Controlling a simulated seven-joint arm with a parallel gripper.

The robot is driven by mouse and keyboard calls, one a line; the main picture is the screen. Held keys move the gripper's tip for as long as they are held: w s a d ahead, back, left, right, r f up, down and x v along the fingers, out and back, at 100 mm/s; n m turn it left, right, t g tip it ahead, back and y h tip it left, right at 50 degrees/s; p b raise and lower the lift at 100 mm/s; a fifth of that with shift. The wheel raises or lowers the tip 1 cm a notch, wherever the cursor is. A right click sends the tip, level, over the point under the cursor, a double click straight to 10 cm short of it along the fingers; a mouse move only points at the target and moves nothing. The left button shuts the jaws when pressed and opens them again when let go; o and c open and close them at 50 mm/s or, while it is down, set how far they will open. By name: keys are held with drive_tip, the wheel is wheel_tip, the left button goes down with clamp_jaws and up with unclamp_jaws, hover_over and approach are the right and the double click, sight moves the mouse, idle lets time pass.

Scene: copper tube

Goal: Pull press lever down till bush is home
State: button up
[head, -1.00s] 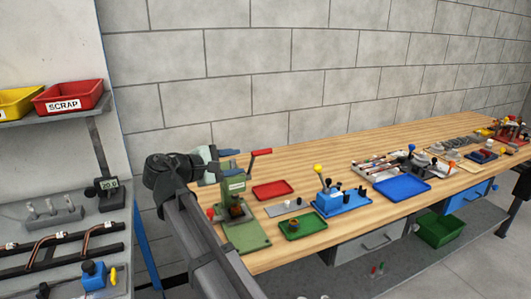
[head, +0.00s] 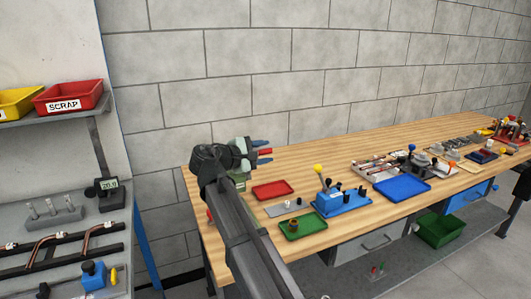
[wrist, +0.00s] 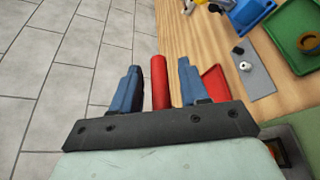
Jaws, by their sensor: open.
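The press lever's red grip (wrist: 159,80) stands between the two blue fingers of my gripper (wrist: 158,85) in the wrist view, with a visible gap on each side. In the head view my gripper (head: 262,151) is open around the red lever end (head: 265,151). The green press (head: 240,180) is mostly hidden behind my arm, with only a small upper part showing. Its dark green edge shows at the lower right of the wrist view (wrist: 276,132). The seat of the press is hidden in the head view, so I cannot tell how the bush sits.
A red tray (head: 273,190) lies right of the press on the wooden bench (head: 330,150). A green tray (head: 303,232) with a small brass-coloured part, a grey plate (head: 290,207) and a blue fixture (head: 342,203) stand nearby. A grey block wall is behind.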

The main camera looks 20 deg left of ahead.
drive_tip(key=shift+w+d+f, duration=0.2)
drive_tip(key=shift+w+d, duration=0.05)
drive_tip(key=shift+w, duration=0.3)
clamp_jaws()
idle(0.4)
